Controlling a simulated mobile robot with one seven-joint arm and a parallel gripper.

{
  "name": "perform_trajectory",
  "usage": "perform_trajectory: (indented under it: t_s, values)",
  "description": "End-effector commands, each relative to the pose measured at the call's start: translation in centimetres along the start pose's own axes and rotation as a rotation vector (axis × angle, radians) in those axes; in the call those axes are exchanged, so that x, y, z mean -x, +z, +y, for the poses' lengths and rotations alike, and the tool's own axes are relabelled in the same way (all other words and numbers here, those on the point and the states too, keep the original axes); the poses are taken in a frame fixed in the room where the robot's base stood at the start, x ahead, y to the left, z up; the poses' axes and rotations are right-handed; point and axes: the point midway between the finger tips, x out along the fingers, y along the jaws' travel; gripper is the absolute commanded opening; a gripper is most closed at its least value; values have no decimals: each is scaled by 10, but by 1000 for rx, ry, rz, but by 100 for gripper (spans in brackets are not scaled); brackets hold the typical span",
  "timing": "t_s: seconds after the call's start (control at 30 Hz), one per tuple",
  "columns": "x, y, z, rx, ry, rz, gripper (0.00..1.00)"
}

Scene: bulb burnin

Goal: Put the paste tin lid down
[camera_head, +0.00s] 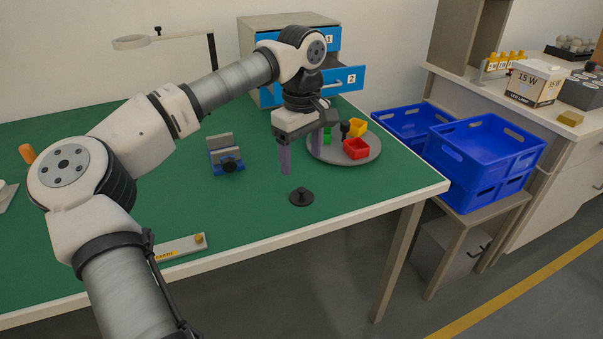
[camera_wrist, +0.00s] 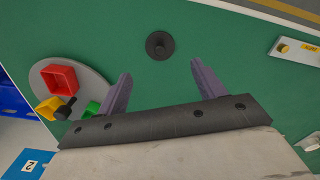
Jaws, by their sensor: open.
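The paste tin lid, a small black disc with a raised knob (camera_head: 301,198), lies flat on the green table top near its front edge. It also shows in the wrist view (camera_wrist: 159,45), beyond the fingertips and roughly centred between them. My gripper (camera_head: 301,164) is open, with its two purple fingers apart and nothing between them. It hangs above the table, just behind the lid in the head view and clear of it. The wrist view shows both fingers (camera_wrist: 160,70) over bare green surface.
A grey round tray (camera_head: 370,154) with red, yellow and green bins and a black item stands close to the right finger. A small vise (camera_head: 225,155) is to the left. A blue-fronted drawer cabinet (camera_head: 350,80) stands behind. Blue crates (camera_head: 485,150) are off the table's right side.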

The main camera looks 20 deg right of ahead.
Motion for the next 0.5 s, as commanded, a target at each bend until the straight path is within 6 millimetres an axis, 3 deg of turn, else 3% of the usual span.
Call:
perform_trajectory:
  t_s: [0.2, 0.5]
  values:
    - [28, 0, 0, 0, 0, 0, 69]
    - [32, 0, 0, -1, 0, -1, 69]
